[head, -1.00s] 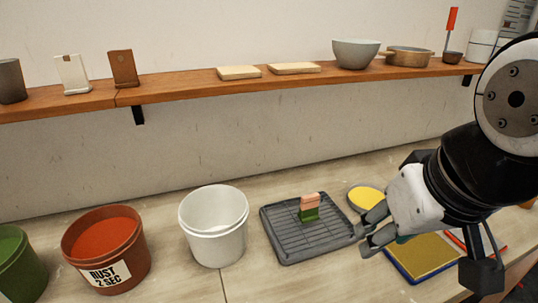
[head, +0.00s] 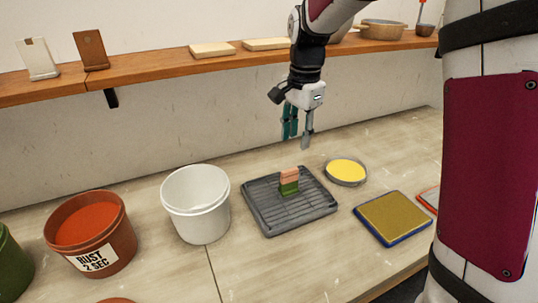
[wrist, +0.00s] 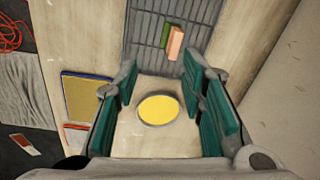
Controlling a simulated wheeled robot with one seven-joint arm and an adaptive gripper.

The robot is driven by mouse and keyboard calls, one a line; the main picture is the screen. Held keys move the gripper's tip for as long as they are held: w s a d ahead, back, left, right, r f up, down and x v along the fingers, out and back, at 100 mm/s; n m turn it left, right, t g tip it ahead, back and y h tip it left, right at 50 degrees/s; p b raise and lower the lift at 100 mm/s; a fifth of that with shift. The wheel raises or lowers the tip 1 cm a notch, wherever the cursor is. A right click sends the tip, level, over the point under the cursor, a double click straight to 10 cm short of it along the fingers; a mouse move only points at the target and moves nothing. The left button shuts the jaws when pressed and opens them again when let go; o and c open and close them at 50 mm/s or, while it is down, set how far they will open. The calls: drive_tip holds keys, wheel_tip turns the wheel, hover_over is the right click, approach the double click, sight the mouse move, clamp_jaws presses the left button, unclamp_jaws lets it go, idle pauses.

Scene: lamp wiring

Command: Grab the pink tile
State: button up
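The pink tile (head: 289,175) stands upright on the dark grey ribbed tray (head: 262,222), with a green part (head: 289,189) at its lower end. In the wrist view the pink tile (wrist: 176,42) lies beside the green part (wrist: 165,36), past the fingertips. My gripper (head: 297,140) hangs above the bench, behind and above the tray, pointing down. In the wrist view its teal-padded fingers (wrist: 172,78) are wide apart with nothing between them. The gripper is clear of the tile.
A white bucket (head: 196,205) and a rust-coloured bucket (head: 92,235) stand left of the tray. A round yellow dish (head: 346,172) and a yellow-brown square pad (head: 393,218) lie to its right. A wooden shelf (head: 150,75) runs along the wall behind.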

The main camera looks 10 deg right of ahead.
drive_tip(key=m, duration=0.2)
approach(289, 188)
drive_tip(key=shift+g, duration=0.4)
drive_tip(key=f, duration=0.2)
drive_tip(key=w+f+p, duration=0.1)
drive_tip(key=f, duration=0.2)
drive_tip(key=f+p, duration=0.1)
drive_tip(key=f, duration=0.1)
drive_tip(key=shift+w+f, duration=0.3)
drive_tip(key=shift+f, duration=0.1)
clamp_jaws()
